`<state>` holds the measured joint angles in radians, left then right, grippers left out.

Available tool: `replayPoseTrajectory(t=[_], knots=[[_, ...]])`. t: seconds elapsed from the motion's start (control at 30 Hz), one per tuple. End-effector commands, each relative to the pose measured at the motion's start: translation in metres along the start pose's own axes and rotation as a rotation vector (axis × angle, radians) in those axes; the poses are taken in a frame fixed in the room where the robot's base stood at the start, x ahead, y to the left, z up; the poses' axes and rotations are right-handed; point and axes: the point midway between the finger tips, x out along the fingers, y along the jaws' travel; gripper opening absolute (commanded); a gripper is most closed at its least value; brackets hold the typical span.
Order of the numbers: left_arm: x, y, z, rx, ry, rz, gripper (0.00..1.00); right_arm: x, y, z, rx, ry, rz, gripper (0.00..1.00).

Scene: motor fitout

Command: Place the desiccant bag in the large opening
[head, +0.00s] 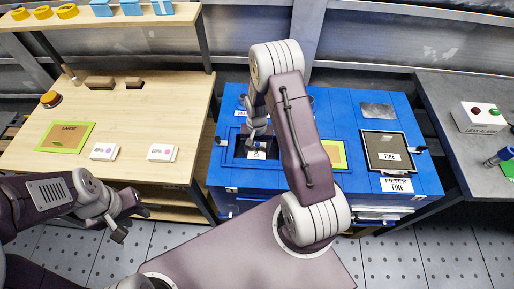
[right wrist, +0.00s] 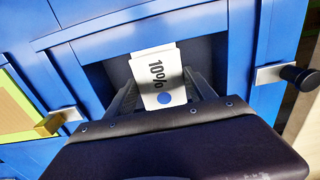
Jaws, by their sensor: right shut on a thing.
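The desiccant bag is a white packet marked 10% with a blue dot (right wrist: 158,75); it also shows small in the head view (head: 257,155). My right gripper (head: 257,138) is shut on it, its two fingers on either side in the right wrist view (right wrist: 165,95). The bag is held at a dark rectangular opening (right wrist: 103,78) in the blue cabinet, at its left side in the head view (head: 235,150). I cannot tell how deep it sits. My left gripper (head: 131,222) is open and empty, low at the left, away from the cabinet.
A wooden bench (head: 110,108) at left holds a green-framed panel (head: 66,137) and two white packets (head: 104,152) (head: 162,153). Right of the opening are a yellow-green framed panel (head: 335,153), partly behind my arm, and a dark panel marked FINE (head: 389,150). Latch knobs (right wrist: 300,77) flank the opening.

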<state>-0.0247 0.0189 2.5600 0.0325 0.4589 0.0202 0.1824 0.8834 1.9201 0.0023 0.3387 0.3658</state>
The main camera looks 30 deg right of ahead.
Motion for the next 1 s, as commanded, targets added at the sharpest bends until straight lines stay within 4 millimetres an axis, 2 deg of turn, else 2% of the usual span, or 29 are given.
replayPoseTrajectory(t=[0.03,0.1,0.37,0.5,0.57,0.8,1.0], knots=[[0.001,0.0,0.0,0.0,0.0,0.0,0.36,0.001,0.0,0.0,0.0,0.0,0.0,0.69],[0.001,0.0,0.0,0.0,0.0,0.0,0.36,0.001,0.0,0.0,0.0,0.0,0.0,0.85],[0.0,0.0,0.0,0.0,0.0,0.0,0.36,0.001,0.0,0.0,0.0,0.0,0.0,0.85],[-0.002,0.0,0.0,0.0,0.0,0.0,0.36,-0.009,0.0,-0.001,0.0,0.002,-0.001,0.85],[-0.002,0.0,0.0,0.0,0.0,0.0,0.36,-0.019,0.0,-0.001,0.0,0.003,-0.001,0.85],[-0.004,0.0,-0.001,0.0,0.0,0.0,0.36,-0.08,0.0,-0.001,0.0,0.006,-0.002,0.85],[-0.006,0.0,-0.001,0.0,0.0,0.0,0.36,-0.115,0.0,-0.001,0.0,0.003,-0.001,0.85]])
